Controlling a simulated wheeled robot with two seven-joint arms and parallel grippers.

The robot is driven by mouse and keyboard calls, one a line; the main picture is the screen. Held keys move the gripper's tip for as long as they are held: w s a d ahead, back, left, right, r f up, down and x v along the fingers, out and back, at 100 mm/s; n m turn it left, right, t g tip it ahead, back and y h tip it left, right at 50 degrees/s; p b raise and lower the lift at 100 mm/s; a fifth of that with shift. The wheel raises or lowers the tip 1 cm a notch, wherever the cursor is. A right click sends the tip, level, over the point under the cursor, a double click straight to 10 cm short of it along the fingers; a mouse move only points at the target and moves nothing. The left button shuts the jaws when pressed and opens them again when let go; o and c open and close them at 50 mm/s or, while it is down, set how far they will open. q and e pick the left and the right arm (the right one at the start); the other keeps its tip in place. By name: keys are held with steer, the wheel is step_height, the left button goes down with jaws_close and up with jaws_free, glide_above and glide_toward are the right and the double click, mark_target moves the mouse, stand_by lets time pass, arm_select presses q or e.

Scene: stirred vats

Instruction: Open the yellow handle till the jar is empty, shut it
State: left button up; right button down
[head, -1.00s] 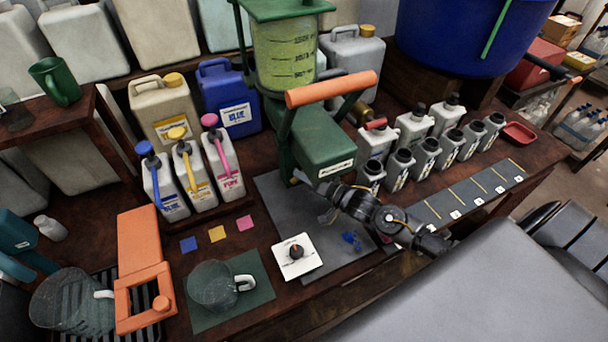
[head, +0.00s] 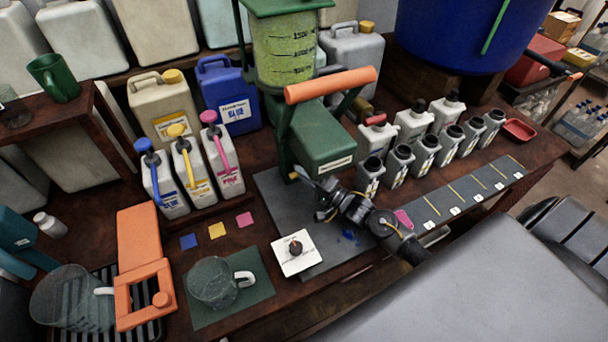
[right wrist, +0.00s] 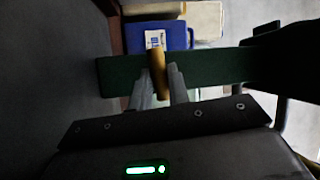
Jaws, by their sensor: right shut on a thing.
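The jar (head: 284,50) is a clear graduated cylinder with yellow-green contents, held in a green frame above the green machine body (head: 325,140). Its exact fill level is hard to tell. The small yellow handle (head: 297,174) is at the lower left front of that body. It also shows in the right wrist view (right wrist: 158,76), sticking out between the two fingers. My right gripper (head: 309,180) comes in from the right and is shut on the yellow handle. A glass jug (head: 212,284) with a white handle stands on a green mat (head: 257,264). My left gripper is out of view.
An orange bar handle (head: 330,86) spans above the machine body. Several pump bottles (head: 193,178) stand left, and several small grey bottles (head: 425,155) stand right.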

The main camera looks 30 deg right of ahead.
steer(key=c, duration=1.3)
jaws_free()
steer(key=shift+c, duration=0.2)
